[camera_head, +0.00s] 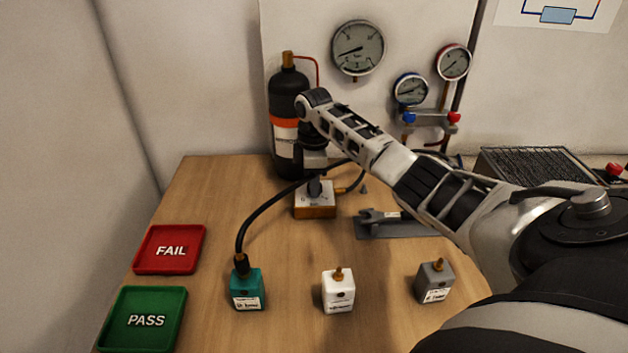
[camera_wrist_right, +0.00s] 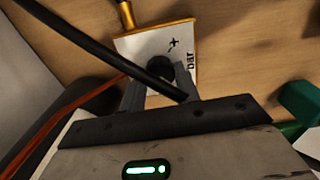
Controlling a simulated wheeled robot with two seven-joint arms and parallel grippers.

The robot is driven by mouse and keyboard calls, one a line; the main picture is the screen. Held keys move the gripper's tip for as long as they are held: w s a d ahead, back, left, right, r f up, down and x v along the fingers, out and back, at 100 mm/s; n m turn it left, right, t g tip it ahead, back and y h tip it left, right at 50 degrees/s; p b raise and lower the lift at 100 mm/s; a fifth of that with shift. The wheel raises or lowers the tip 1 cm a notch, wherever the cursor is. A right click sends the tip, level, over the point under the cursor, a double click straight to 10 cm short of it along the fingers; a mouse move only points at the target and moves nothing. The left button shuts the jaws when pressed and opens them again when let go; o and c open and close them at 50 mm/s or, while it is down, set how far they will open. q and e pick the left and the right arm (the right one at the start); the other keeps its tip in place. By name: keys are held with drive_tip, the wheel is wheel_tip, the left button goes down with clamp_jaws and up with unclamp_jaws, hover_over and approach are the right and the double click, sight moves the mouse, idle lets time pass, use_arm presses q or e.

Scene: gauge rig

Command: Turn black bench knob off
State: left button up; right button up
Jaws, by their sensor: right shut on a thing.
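The black bench knob (camera_wrist_right: 160,67) sits on a small white-topped box (camera_head: 315,205) with a brass-coloured side, on the wooden bench. My right gripper (camera_head: 314,186) reaches down onto the box from above. In the right wrist view my right gripper (camera_wrist_right: 160,80) has one finger on each side of the knob and is shut on it. The top face of the box (camera_wrist_right: 185,38) shows a small mark and the word "bar". A black hose crosses in front of part of the knob and fingers in that view. My left gripper is not in view.
A black hose (camera_head: 270,208) arcs beside the box to a teal block (camera_head: 247,290). White (camera_head: 338,292) and grey (camera_head: 434,283) blocks stand in front. A black cylinder (camera_head: 288,95) stands behind. Red FAIL (camera_head: 170,268) and green PASS (camera_head: 140,340) trays lie left. A wrench (camera_head: 380,217) lies right.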

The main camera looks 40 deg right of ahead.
idle(0.5)
drive_tip(key=o, duration=1)
drive_tip(key=shift+r, duration=0.1)
wheel_tip(320, 180, up, 16)
drive_tip(key=shift+f, duration=0.1)
